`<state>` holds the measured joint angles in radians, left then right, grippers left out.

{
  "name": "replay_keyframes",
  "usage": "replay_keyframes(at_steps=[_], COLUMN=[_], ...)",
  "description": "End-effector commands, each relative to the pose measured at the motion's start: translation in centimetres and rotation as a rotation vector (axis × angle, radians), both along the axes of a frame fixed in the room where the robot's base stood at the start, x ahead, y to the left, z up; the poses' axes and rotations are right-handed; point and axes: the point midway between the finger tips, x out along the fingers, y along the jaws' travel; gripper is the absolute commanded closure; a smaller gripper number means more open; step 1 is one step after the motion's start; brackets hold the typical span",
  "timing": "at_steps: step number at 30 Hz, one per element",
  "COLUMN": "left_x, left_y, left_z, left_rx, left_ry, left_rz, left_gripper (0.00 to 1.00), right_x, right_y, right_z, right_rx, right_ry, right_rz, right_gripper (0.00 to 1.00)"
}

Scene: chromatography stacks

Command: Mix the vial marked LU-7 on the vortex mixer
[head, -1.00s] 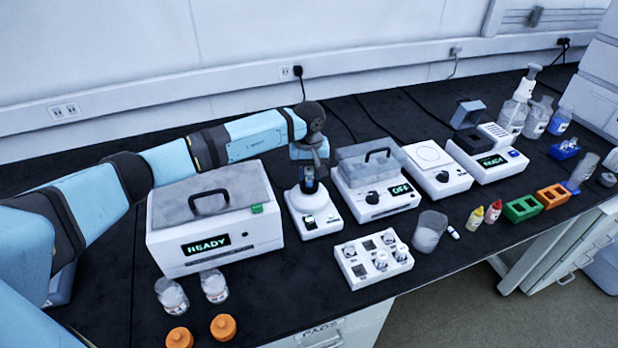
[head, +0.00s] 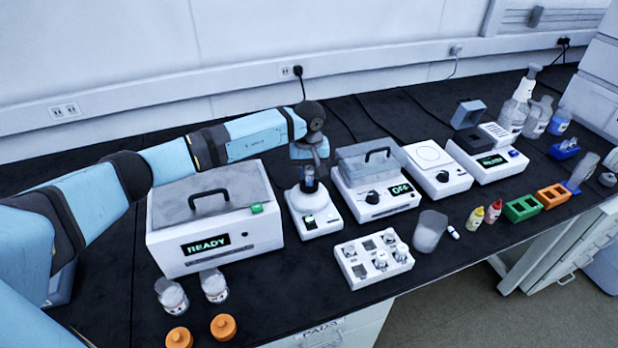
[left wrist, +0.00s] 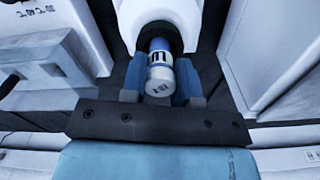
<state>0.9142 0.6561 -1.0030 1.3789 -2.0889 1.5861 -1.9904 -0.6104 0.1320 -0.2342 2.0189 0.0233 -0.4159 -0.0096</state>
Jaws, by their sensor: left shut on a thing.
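The vortex mixer (head: 314,217) is a small white unit with a dark cup on top, on the bench between two larger instruments. My left gripper (head: 309,170) is above it, shut on a vial (head: 309,185) that stands upright at the cup. In the left wrist view the gripper's blue fingers (left wrist: 160,92) lie on both sides of the vial (left wrist: 160,72). Its white cap faces the camera and its far end meets the mixer's dark cup (left wrist: 158,35). The marking is too small to read. My right gripper is not in view.
A lidded instrument (head: 215,225) reading READY stands close left of the mixer, and another reading OFF (head: 375,185) close right. A white rack (head: 374,258) with several vials is in front right. Two jars (head: 172,297) and two orange caps (head: 223,327) are front left.

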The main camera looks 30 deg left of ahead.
Motion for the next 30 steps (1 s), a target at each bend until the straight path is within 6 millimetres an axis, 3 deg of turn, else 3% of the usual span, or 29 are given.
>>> replay_keyframes(at_steps=[10, 11, 14, 20, 23, 30], left_x=[-0.01, -0.01, -0.01, 0.0, -0.01, 0.0], left_y=[0.04, 0.04, 0.03, 0.02, 0.01, 0.0], left_z=[0.14, 0.14, 0.15, 0.16, 0.16, 0.18], left_rx=[0.001, 0.001, 0.001, 0.0, 0.0, 0.0], left_ry=[0.001, 0.001, 0.001, 0.0, 0.0, 0.0], left_rz=[0.0, 0.0, 0.0, 0.0, 0.0, 0.0], left_gripper=[0.85, 0.65, 0.42, 0.42, 0.19, 0.17], right_x=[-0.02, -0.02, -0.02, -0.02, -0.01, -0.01], right_y=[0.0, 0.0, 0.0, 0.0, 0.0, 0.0], right_z=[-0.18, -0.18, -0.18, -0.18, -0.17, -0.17], right_rx=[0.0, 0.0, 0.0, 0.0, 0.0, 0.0], right_ry=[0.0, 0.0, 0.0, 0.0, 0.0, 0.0], right_rz=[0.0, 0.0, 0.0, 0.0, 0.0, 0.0], right_gripper=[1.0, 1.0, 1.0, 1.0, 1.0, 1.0])
